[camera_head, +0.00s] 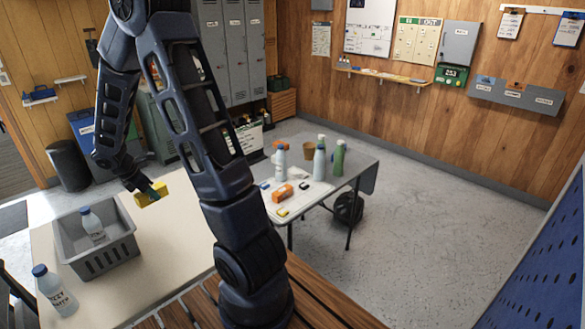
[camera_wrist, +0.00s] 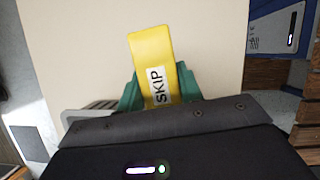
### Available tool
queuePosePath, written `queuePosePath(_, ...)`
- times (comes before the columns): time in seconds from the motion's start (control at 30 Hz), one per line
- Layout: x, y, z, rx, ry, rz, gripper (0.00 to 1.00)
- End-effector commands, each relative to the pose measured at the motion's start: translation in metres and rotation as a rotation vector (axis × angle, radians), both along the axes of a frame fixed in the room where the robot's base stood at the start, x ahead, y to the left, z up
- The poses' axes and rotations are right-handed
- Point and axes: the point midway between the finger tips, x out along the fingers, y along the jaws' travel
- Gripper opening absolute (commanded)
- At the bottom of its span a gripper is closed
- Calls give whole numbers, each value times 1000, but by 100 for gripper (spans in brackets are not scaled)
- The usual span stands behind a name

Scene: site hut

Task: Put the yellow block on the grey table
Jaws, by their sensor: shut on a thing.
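The yellow block (camera_head: 153,197) is held in my gripper (camera_head: 149,193) above the beige table at left. In the wrist view the yellow block (camera_wrist: 152,62) carries a white "SKIP" label and stands between my gripper's green fingers (camera_wrist: 160,90), which are shut on it. The lower end of the block is hidden by the gripper. The grey table (camera_head: 358,166) stands in the middle of the head view, well to the right of my gripper. Bottles, an orange object (camera_head: 283,193) and small yellow and dark pieces lie on it.
The beige table (camera_head: 180,238) holds a grey crate (camera_head: 105,262) with a bottle (camera_head: 93,226) inside, and another bottle (camera_head: 54,290) stands near its front left. Several bottles and a brown cup (camera_head: 308,151) stand toward the grey table's back. Its right end has bare room.

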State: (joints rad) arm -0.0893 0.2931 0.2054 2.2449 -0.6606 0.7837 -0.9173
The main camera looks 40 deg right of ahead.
Motion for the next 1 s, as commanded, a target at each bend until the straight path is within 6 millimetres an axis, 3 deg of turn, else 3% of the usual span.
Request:
queuePosePath(0.03,17,-17,0,0,-1,-14,10)
queuePosePath(0.2,64,-70,1,1,-1,-30,10)
queuePosePath(0.5,126,-184,1,0,-1,-57,10)
queuePosePath(0.73,155,-281,1,0,-1,-78,10)
queuePosePath(1.0,165,-399,0,0,-1,-100,10)
